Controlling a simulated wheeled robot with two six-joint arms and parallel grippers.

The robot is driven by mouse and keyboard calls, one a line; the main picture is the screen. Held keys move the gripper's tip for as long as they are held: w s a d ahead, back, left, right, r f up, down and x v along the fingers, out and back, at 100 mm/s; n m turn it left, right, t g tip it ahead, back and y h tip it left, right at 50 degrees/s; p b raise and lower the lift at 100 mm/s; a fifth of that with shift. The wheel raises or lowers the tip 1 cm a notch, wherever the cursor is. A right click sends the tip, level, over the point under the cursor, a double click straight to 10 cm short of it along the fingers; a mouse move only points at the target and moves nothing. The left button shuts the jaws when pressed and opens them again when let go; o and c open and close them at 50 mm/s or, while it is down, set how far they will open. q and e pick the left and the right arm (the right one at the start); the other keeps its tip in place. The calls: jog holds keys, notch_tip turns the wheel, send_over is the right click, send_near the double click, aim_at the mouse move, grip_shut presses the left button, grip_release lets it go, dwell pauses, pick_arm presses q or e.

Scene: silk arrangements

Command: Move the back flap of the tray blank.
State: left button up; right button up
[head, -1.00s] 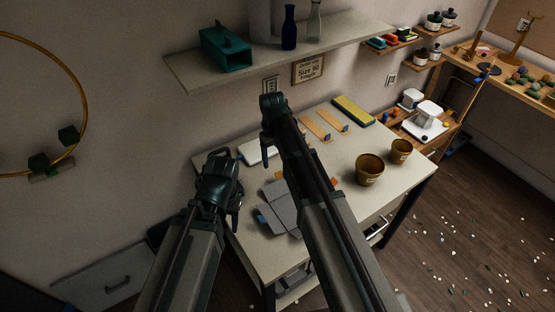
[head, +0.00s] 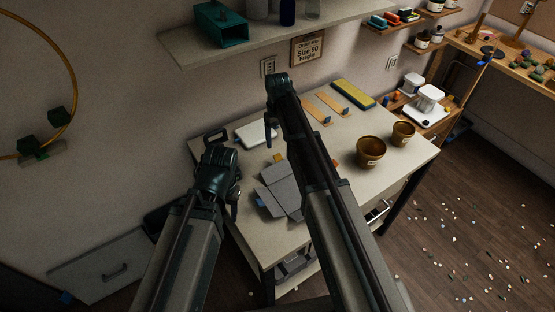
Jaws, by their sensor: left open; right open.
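The tray blank (head: 279,189) is a grey folded sheet lying on the pale table (head: 262,245), left of its middle. Its panels and flaps spread out, and one panel reaches toward the back. My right arm hides its right side. My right gripper (head: 269,140) is open and empty, above the table behind the blank, its fingers pointing down. My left gripper (head: 234,207) is open and empty, at the table's left edge, to the left of the blank and apart from it.
Two brown pots (head: 371,152) stand on the right of the table. A white block (head: 257,135), wooden strips (head: 318,108) and a yellow-topped bar (head: 353,94) lie along the back. A shelf (head: 200,50) with a teal box (head: 221,25) overhangs the wall side.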

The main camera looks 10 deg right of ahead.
aim_at(277, 156)
notch_tip(277, 156, down, 8)
jog(key=b, duration=0.7)
jog(key=shift+f, duration=0.1)
grip_shut()
dwell(1.0)
